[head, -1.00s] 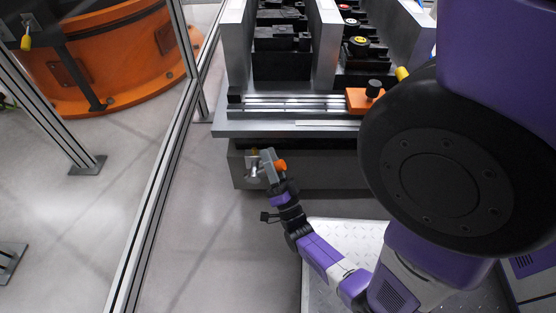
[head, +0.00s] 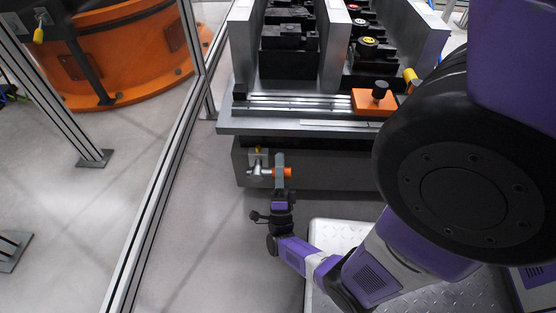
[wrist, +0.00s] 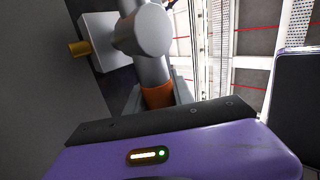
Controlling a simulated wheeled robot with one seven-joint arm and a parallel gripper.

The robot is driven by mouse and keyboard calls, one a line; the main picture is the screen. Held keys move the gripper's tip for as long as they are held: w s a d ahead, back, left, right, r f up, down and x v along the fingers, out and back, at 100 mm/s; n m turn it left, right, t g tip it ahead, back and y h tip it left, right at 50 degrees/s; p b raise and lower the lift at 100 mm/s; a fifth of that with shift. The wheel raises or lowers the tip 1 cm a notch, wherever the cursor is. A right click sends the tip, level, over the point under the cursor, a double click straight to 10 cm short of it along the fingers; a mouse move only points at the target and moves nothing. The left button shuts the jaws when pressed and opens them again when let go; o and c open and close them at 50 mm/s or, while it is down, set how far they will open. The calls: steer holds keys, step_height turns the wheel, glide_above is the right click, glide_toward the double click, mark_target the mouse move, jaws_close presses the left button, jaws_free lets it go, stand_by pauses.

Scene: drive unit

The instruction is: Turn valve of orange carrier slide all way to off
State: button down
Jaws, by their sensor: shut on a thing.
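The valve (head: 257,165) sits on the front face of the dark base below the metal bench, with a silver body and a brass fitting. Its orange handle (head: 288,172) points right, roughly level. My gripper (head: 280,168) is shut on the handle, whose orange end shows to the right of the grey fingers. The orange carrier slide (head: 369,101) with a black knob sits on the rails above, at right.
The bench edge (head: 300,129) overhangs above my gripper. An aluminium fence post (head: 160,190) stands to the left. A tread-plate platform (head: 335,235) lies below right. The grey floor between post and platform is clear.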

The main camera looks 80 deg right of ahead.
steer(key=shift+s+f+m+g, duration=0.1)
steer(key=shift+f+m+g, duration=0.2)
steer(key=shift+m+g, duration=0.6)
steer(key=shift+g, duration=0.3)
steer(key=c, duration=1.1)
jaws_free()
steer(key=shift+m, duration=0.3)
steer(key=shift+v, duration=2.2)
steer(key=a, duration=0.7)
steer(key=shift+s+a+f, duration=0.3)
steer(key=shift+s+a, duration=0.05)
steer(key=shift+s+a, duration=0.1)
steer(key=shift+a, duration=0.2)
